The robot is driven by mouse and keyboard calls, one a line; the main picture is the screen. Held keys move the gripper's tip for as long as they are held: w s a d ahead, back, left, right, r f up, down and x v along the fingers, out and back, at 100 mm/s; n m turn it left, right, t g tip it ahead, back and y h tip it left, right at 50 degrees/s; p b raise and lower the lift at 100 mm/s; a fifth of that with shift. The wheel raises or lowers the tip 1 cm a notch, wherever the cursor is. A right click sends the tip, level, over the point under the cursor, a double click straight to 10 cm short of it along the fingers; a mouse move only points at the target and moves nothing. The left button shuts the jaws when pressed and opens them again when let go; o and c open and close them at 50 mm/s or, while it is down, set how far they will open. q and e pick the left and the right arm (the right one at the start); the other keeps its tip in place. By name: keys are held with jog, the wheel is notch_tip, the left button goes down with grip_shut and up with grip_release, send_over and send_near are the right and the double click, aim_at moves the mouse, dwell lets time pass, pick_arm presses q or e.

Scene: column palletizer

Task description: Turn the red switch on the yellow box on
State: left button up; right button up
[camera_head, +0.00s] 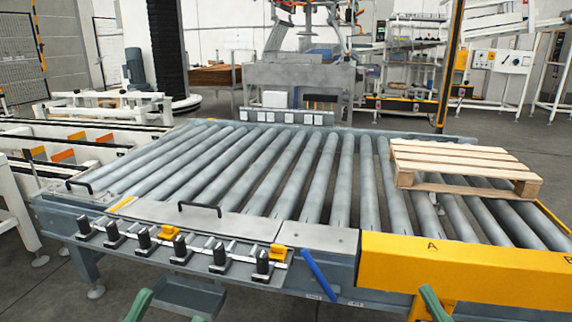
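I cannot make out a red switch. A large yellow box-like cover (470,272), marked A and B, runs along the right front edge of the roller conveyor. Green parts at the bottom edge seem to be my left gripper (139,305) and my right gripper (433,303).
The roller conveyor (312,236) fills the middle. A wooden pallet (455,160) lies on its right side. Several black clamps (218,256) and a blue bar (319,275) stick out at its front edge. White machine frames stand at left. Open grey floor (525,150) shows at back right.

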pick_arm(q)
jog(key=w+a+f+n+g+y+p, duration=0.4)
jog(key=w+f+n+y+p, duration=0.5)
jog(key=p, duration=0.8)
pick_arm(e)
jog(key=w+d+f+m+g+h, duration=0.35)
jog(key=w+f+m+h, duration=0.25)
jog(key=m+h, duration=0.35)
pick_arm(q)
jog(key=s+f+n+g+y+p, duration=0.1)
jog(key=s+f+g+y+p, duration=0.3)
jog(key=s+f+g+p, duration=0.4)
jog(key=s+p, duration=0.3)
jog(key=p, duration=0.1)
jog(key=shift+s+a+f+g+p, duration=0.15)
jog(key=shift+a+f+g+p, duration=0.1)
jog(key=shift+g+p, duration=0.15)
pick_arm(e)
jog(key=s+d+f+m+g+h, duration=0.1)
jog(key=s+f+m+g+h, duration=0.1)
jog(key=s+f+g, duration=0.6)
notch_tip(320, 180, down, 2)
jog(key=shift+s+d+g+h, duration=0.2)
jog(key=shift+s+g+h, duration=0.15)
jog(key=shift+s+h, duration=0.3)
